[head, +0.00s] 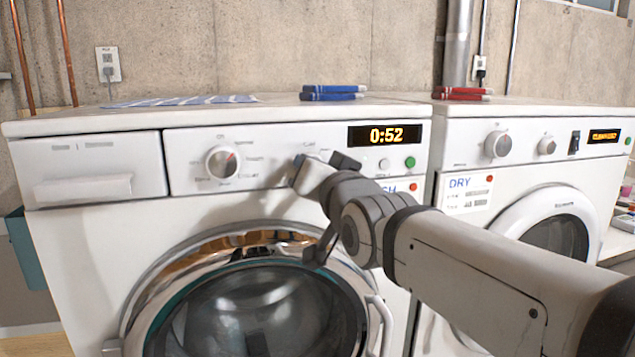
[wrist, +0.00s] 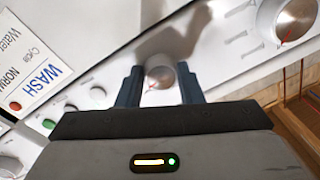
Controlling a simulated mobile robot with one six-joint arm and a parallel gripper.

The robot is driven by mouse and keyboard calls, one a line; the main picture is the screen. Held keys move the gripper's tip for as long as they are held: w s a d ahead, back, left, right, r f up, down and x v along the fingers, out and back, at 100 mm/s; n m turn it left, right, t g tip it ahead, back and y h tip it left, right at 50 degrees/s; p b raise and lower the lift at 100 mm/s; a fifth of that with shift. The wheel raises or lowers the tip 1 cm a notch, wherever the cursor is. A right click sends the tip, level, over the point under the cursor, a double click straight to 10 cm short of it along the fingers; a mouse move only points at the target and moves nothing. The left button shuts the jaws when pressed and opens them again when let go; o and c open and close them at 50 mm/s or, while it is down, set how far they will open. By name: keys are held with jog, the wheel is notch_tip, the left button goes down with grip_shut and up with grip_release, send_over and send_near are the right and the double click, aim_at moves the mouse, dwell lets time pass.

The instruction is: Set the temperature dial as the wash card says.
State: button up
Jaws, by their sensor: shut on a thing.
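The small silver temperature dial (wrist: 160,77) is between my gripper's fingers (wrist: 160,84) in the wrist view. My gripper is shut on it. Its red mark points to the lower left in that view. In the head view my gripper (head: 325,165) is at the washer panel and mostly hides this dial. The wash card (wrist: 34,72) reads "WASH", "Cycle", "NORMAL" and "Water"; the water value is cut off. In the head view my arm covers most of the card (head: 402,187). The dial's scale labels are too small or hidden to read.
The washer's larger dial (head: 222,162) is left of my gripper; it also shows in the wrist view (wrist: 290,20). A display (head: 385,135) reads 0:52. A green button (head: 410,162) is right of my gripper. The dryer (head: 520,160) stands at the right.

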jog(key=shift+f+m+b, duration=0.1)
jog(key=shift+m+b, duration=1.35)
jog(key=shift+m, duration=0.35)
jog(key=o, duration=1)
jog(key=shift+c, duration=0.2)
notch_tip(320, 180, up, 10)
jog(key=p, duration=0.7)
jog(key=shift+p, duration=0.3)
